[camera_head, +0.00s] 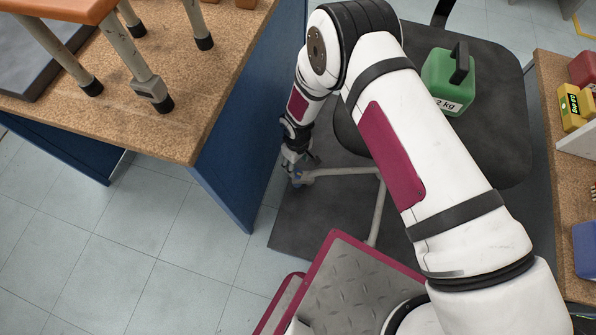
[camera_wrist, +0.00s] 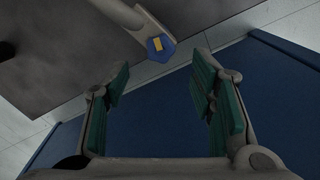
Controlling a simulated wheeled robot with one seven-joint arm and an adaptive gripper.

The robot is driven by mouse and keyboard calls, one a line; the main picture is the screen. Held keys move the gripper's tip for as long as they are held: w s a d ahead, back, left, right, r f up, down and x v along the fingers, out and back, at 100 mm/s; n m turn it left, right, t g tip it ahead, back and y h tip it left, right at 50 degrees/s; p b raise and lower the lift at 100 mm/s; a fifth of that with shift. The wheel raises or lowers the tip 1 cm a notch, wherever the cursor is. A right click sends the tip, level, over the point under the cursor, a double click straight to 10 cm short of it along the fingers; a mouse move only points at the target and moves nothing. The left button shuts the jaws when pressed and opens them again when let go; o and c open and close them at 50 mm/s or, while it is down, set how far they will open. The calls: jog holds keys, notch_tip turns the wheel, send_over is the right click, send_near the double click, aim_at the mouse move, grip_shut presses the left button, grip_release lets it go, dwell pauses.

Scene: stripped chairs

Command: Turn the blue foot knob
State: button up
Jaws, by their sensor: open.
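The blue foot knob (camera_wrist: 158,46) shows in the wrist view at the top middle, with a small yellow patch on it. It sits at the end of a pale chair leg (camera_wrist: 118,12). My gripper (camera_wrist: 162,85) is open and empty, its green-padded fingers apart, with the knob beyond the gap between them. In the head view my gripper (camera_head: 298,160) reaches down close to the end of the chair leg (camera_head: 340,172). A small blue bit of the knob (camera_head: 296,178) shows there. I cannot tell whether the gripper touches it.
A dark mat (camera_head: 300,222) lies under the leg. A blue bench panel (camera_head: 235,150) stands close on the left, below a cork top (camera_head: 190,120) with upturned stool legs. A green 2 kg weight (camera_head: 447,82) rests on the dark chair seat (camera_head: 500,140).

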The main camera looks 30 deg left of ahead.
aim_at(297, 173)
notch_tip(297, 173, down, 7)
jog(key=shift+f+b, duration=0.1)
jog(key=shift+b, duration=0.95)
jog(key=shift+c, duration=0.3)
jog(key=c, duration=1.1)
